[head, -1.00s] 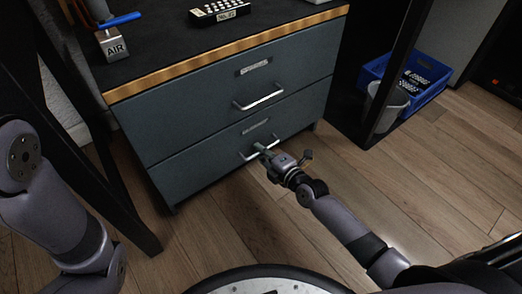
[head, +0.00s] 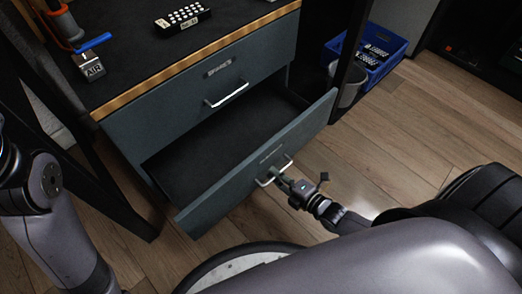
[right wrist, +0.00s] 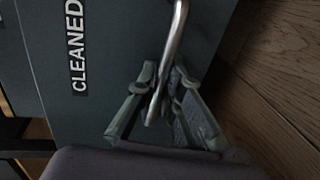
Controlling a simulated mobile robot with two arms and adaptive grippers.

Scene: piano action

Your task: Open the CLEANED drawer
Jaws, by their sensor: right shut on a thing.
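The CLEANED drawer (head: 252,176) is the lower drawer of a dark grey cabinet. It is pulled well out, and its empty-looking dark inside shows in the head view. Its label (right wrist: 76,45) reads CLEANED in the right wrist view. My right gripper (head: 284,181) is shut on the drawer's metal handle (head: 273,174). In the right wrist view the fingers sit on either side of the handle (right wrist: 172,50). My left arm shows at the left of the head view, but its gripper is out of view.
The upper drawer (head: 205,100) is closed, with its own handle. On the cabinet top lie a keypad-like block (head: 182,19) and a metal block marked AIR (head: 89,66). A blue crate (head: 386,58) and a grey bin (head: 347,84) stand at the right. Wooden floor lies clear right of the drawer.

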